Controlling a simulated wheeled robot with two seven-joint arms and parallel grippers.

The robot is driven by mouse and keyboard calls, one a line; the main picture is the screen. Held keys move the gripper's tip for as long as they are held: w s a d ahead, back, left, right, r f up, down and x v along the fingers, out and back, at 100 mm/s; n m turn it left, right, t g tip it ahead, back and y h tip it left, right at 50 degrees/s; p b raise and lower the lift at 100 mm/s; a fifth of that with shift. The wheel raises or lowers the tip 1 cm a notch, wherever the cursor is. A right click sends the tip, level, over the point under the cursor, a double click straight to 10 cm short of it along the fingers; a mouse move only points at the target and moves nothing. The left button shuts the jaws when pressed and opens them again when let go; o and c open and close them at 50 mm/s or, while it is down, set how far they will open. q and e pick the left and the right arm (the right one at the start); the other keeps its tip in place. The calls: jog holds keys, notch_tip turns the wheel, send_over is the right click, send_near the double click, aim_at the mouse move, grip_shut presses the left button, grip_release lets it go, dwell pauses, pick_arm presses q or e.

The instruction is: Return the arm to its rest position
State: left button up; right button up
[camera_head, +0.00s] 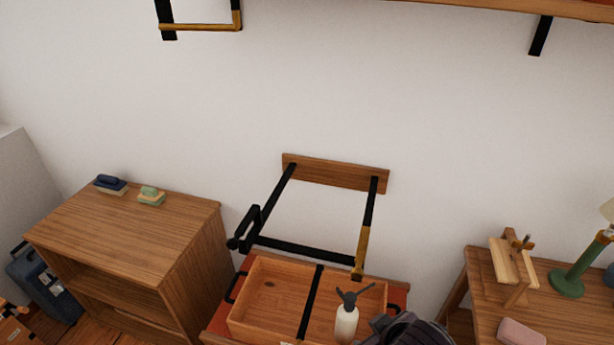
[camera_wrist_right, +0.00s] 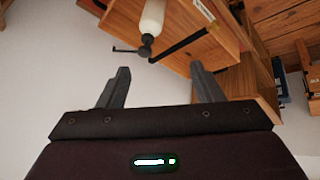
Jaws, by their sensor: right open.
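My right gripper (camera_wrist_right: 160,68) is open in the right wrist view, with nothing between its fingers. A dark part of my right arm shows at the bottom edge of the head view, just right of the white bottle (camera_head: 346,325) with a dark top. The bottle stands at the wooden box (camera_head: 262,318). In the right wrist view the bottle (camera_wrist_right: 153,17) lies beyond the fingertips and apart from them. My left gripper is not in view.
A wall bracket with a wooden back plate (camera_head: 335,173) and black bars extends above the box. A wooden cabinet (camera_head: 130,225) with two brushes stands left. A desk (camera_head: 486,310) with a green lamp (camera_head: 567,281) and wooden stand (camera_head: 512,268) is right.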

jog(key=s+d+r+m+g+h, duration=0.1)
jog(key=s+d+m+g, duration=0.2)
jog(key=s+d+m, duration=0.45)
notch_tip(320, 180, down, 30)
jog(key=s+a+n+g, duration=0.1)
jog(key=s+a+n, duration=0.1)
jog(key=s+n, duration=0.1)
jog(key=s+d+f, duration=0.2)
jog(key=s+f, duration=0.7)
jog(key=s+d+f+g, duration=0.1)
jog(key=s+d+f, duration=0.1)
jog(key=s+f, duration=0.6)
jog(key=shift+s+f, duration=0.4)
jog(key=shift+s, duration=0.75)
